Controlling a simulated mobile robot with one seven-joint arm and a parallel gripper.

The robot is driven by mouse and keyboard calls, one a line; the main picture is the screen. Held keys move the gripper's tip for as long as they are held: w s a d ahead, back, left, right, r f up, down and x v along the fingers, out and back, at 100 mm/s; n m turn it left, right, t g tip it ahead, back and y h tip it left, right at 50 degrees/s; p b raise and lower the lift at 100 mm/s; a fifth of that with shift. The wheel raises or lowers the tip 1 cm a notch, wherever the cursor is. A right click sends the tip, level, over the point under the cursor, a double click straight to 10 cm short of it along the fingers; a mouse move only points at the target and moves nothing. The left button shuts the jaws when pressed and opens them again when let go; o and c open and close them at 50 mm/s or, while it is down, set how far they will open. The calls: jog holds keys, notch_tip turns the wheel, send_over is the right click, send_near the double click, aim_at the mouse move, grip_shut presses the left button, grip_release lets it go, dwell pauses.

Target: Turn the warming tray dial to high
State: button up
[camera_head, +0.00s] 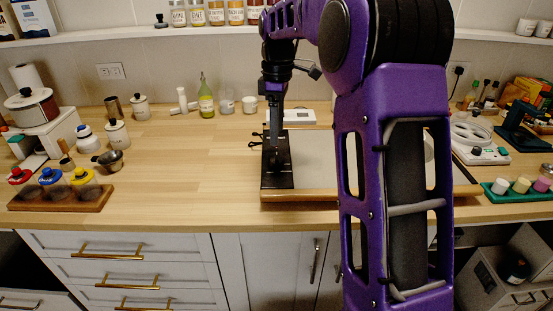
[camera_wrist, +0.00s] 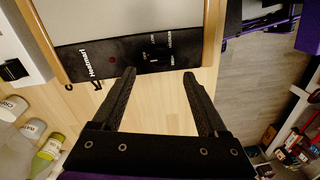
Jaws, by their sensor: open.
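The warming tray has a pale top, a wooden edge and a black control panel (camera_head: 268,181) at its left end on the counter. In the wrist view the panel (camera_wrist: 108,60) carries white brand lettering and a small round red part (camera_wrist: 85,68). The black dial (camera_wrist: 154,54) sits near the panel's other end, ringed by small white labels; I cannot read its setting surely. My gripper (camera_wrist: 158,73) is open and empty, its two dark fingers apart, with the dial between and just beyond the tips. In the head view my gripper (camera_head: 276,148) points down over the panel.
A small white device (camera_head: 299,116) stands behind the tray. Left are a wooden rack (camera_head: 62,198) with colored-lid items, jars and a green bottle (camera_head: 206,98). Right is a green tray (camera_head: 515,192). The counter left of the panel is clear. My arm hides part of the tray.

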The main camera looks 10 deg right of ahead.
aim_at(277, 156)
jog(key=f, duration=0.4)
jog(key=f+b, duration=0.1)
jog(key=f, duration=0.3)
jog(key=shift+s+a, duration=0.1)
jog(key=shift+s, duration=0.1)
jog(key=shift+c, duration=0.3)
jog(key=shift+r, duration=0.1)
grip_shut()
